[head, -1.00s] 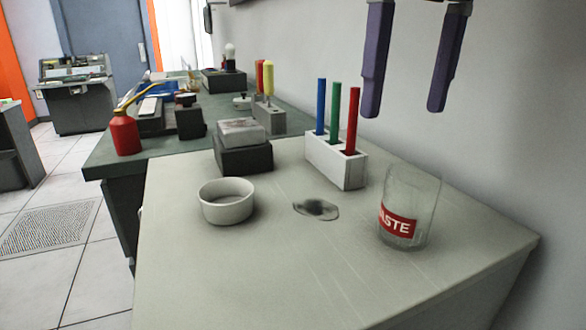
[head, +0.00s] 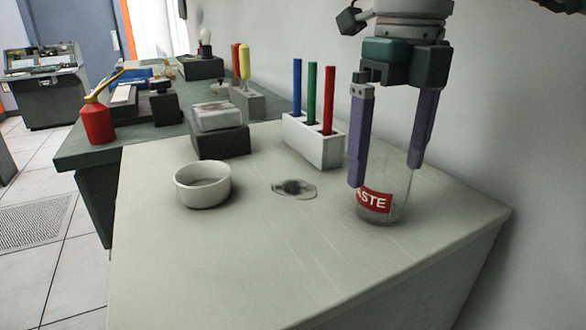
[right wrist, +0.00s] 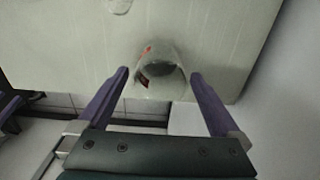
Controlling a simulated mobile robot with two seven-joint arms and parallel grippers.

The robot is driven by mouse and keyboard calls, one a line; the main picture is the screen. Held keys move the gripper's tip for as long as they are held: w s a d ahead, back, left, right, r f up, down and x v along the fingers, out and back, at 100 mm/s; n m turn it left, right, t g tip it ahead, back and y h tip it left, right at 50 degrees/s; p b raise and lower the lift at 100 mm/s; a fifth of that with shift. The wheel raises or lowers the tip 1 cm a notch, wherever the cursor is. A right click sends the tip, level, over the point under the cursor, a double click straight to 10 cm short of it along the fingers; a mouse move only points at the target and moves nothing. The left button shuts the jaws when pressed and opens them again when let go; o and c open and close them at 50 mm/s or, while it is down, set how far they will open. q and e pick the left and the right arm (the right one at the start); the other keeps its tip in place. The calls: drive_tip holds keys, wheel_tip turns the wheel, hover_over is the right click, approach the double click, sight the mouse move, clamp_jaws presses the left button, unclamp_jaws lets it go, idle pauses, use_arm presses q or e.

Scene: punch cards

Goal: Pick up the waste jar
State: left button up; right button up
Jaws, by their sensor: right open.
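The waste jar (head: 385,207) is a clear glass with a red label, upright near the right side of the pale table in the head view. It also shows in the right wrist view (right wrist: 160,82), between and just beyond the fingertips. My right gripper (head: 386,176) points down over the jar, open, with one purple finger on each side of it. The left finger overlaps part of the label in the head view. I cannot tell whether either finger touches the glass. In the right wrist view my right gripper (right wrist: 160,75) shows both fingers apart.
A white rack (head: 314,142) with blue, green and red sticks stands left of the jar, near the wall. A block on a dark base (head: 220,141) stands behind the bowl. The table front is clear.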

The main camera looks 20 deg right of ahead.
drive_tip(key=shift+c, duration=0.4)
drive_tip(key=c, duration=1.3)
drive_tip(key=shift+c, duration=0.3)
drive_tip(key=shift+r, duration=0.15)
